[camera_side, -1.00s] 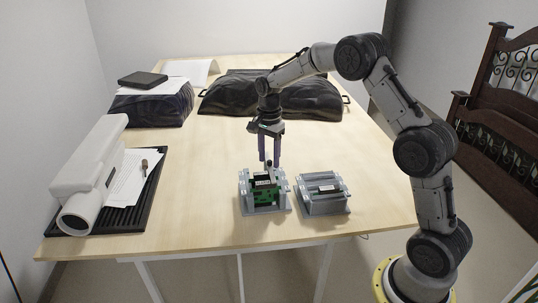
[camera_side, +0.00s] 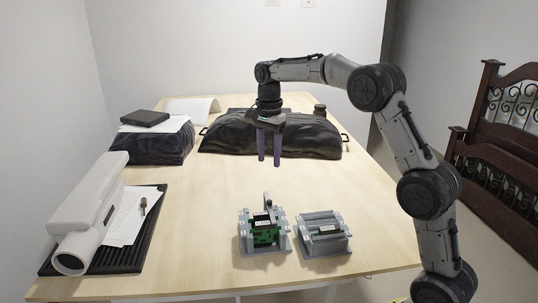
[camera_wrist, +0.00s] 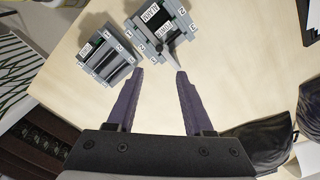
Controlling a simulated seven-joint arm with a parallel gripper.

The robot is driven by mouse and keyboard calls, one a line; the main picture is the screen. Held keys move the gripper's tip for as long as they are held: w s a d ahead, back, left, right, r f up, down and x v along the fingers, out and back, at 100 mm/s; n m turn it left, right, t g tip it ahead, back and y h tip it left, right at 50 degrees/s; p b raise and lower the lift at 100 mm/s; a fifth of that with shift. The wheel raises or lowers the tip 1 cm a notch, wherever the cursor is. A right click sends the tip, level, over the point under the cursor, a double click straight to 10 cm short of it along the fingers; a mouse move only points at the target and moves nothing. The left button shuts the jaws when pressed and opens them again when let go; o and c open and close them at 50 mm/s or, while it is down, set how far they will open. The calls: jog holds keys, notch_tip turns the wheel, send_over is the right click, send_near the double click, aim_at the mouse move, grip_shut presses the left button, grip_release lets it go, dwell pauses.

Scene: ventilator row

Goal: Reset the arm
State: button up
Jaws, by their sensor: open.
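My gripper (camera_side: 269,163) hangs pointing down, well above the table, with its two purple fingers apart and nothing between them. It also shows in the wrist view (camera_wrist: 156,72), where bare table lies between the fingers. Below it, nearer the table's front edge, stands a grey fixture (camera_side: 247,248) with a green circuit board (camera_side: 265,235) in it. A second grey fixture (camera_side: 325,240) stands just to its right, with a labelled dark part inside. In the wrist view the fixtures lie beyond the fingertips, one at the top (camera_wrist: 183,22) and one at the upper left (camera_wrist: 92,66).
A black bag (camera_side: 225,140) lies across the back of the table (camera_side: 190,225). A dark folded bundle (camera_side: 150,145) with a black case (camera_side: 145,119) sits back left. A white device (camera_side: 88,215) and papers (camera_side: 128,220) lie on a black ribbed tray (camera_side: 125,258). The table's middle is clear.

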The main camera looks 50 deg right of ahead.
jog(key=shift+a+r, duration=0.1)
jog(key=s+a+r+n+t, duration=0.2)
jog(key=s+a+r, duration=0.2)
jog(key=s+r, duration=0.25)
jog(key=s+a+r+n+t, duration=0.1)
jog(key=s+a+r+n, duration=0.1)
jog(key=s+a+r, duration=0.5)
jog(key=s+f+n+t, duration=0.1)
jog(key=s+f+n, duration=0.5)
jog(key=s, duration=0.3)
jog(key=s+a+f+n+t, duration=0.1)
jog(key=s+f+n, duration=0.5)
jog(key=s, duration=0.3)
jog(key=shift+f+n+t, duration=0.3)
jog(key=shift+f+n, duration=0.1)
jog(key=shift+n, duration=0.5)
